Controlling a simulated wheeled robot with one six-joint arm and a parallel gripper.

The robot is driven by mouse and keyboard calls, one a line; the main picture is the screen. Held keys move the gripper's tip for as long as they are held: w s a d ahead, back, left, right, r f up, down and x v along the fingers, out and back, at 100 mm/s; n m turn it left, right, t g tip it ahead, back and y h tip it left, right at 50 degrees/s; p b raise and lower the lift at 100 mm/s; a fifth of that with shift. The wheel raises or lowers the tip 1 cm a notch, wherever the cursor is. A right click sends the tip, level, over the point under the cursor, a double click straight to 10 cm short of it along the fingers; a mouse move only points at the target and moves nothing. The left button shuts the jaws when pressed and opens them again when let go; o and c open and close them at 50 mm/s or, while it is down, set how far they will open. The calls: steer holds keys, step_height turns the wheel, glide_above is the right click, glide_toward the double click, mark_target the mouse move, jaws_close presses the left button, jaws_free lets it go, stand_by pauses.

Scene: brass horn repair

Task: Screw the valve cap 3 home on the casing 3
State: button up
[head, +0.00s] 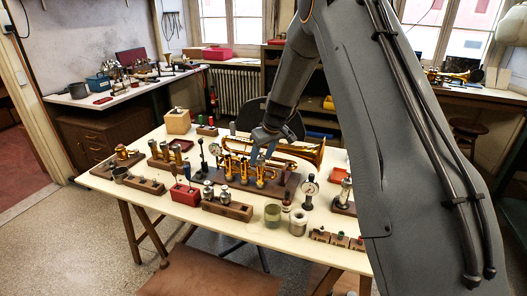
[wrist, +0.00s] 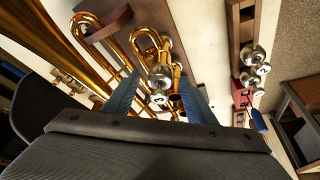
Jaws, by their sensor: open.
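The brass horn (head: 300,153) lies on the table with its valve casings (head: 243,170) upright on a dark wooden base. My gripper (head: 262,156) is over the casings, pointing down. In the wrist view its two blue fingers (wrist: 158,98) are apart, with casing tops between and beyond them. A silver valve cap (wrist: 160,80) shows on one casing between the fingers. A dark round opening (wrist: 177,101) shows close to it. I cannot tell which casing is number 3, or whether a finger touches anything. My gripper's palm hides the near part of the casings.
A wooden rack (head: 238,211) with silver-topped parts stands in front of the horn; it also shows in the wrist view (wrist: 237,30). A dial gauge (head: 309,188), glass jars (head: 272,216) and a red box (head: 186,195) stand nearby. Free tabletop is limited around the horn.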

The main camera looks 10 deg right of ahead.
steer(key=c, duration=1.2)
steer(key=shift+c, duration=0.2)
steer(key=shift+s+a+m+h+p, duration=0.1)
steer(key=shift+m+h+p, duration=0.6)
steer(key=shift+m+p, duration=1.75)
steer(key=shift+f+h+p, duration=0.1)
steer(key=shift+h+p, duration=0.2)
steer(key=shift+p, duration=0.4)
steer(key=shift+a+f+m, duration=0.1)
steer(key=shift+m, duration=0.35)
steer(key=shift+m+h+b, duration=0.3)
steer(key=shift+m+b, duration=0.3)
steer(key=shift+b, duration=0.2)
